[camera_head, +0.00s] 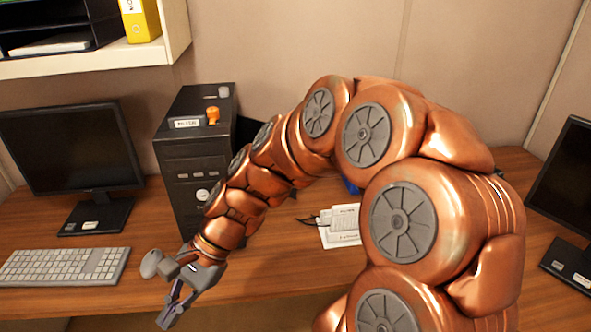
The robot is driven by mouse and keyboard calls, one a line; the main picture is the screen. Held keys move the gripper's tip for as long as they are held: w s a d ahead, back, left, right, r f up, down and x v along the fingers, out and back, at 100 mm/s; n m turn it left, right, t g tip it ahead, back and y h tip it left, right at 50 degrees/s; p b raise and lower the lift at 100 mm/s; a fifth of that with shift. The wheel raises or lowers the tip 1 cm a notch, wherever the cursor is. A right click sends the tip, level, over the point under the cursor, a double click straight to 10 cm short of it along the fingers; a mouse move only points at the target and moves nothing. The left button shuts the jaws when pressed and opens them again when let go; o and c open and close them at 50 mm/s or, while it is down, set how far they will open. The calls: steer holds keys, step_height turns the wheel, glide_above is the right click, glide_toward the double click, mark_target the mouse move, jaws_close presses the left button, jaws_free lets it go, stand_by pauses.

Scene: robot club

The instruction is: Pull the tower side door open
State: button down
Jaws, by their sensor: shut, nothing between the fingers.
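The black computer tower (178,165) stands upright on the wooden desk, left of the middle. Its front, with buttons and a round knob or emblem, and its top show. Its right side is mostly behind my copper arm, so I cannot tell how the side door stands. My gripper (172,308) is shut and empty, low in front of the tower and over the desk's front edge. It is apart from the tower.
A monitor (68,145) and a keyboard (62,266) are left of the tower. An orange object (212,115) sits on the tower's top. Papers (341,226) lie behind my arm. Another monitor (566,190) stands at the right. A shelf (95,60) hangs above left.

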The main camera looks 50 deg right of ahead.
steer(key=w+d+r+m+t+y+b, duration=0.1)
steer(key=w+d+r+m+t+y, duration=0.1)
steer(key=w+d+m+t, duration=1.35)
steer(key=s+d+f+m+t+h, duration=0.1)
steer(key=d+f+m+h, duration=0.25)
steer(key=d+m, duration=0.6)
steer(key=s+d+f+m+h+b, duration=0.1)
steer(key=d+f+m+h, duration=0.35)
steer(key=d, duration=0.85)
steer(key=s+d+f+m+t+h, duration=0.1)
steer(key=d+m+h, duration=0.3)
steer(key=d+m, duration=0.7)
steer(key=w+d+p, duration=0.3)
steer(key=w+d, duration=0.1)
steer(key=w, duration=0.6)
steer(key=shift+w+d, duration=0.15)
steer(key=shift+d, duration=0.1)
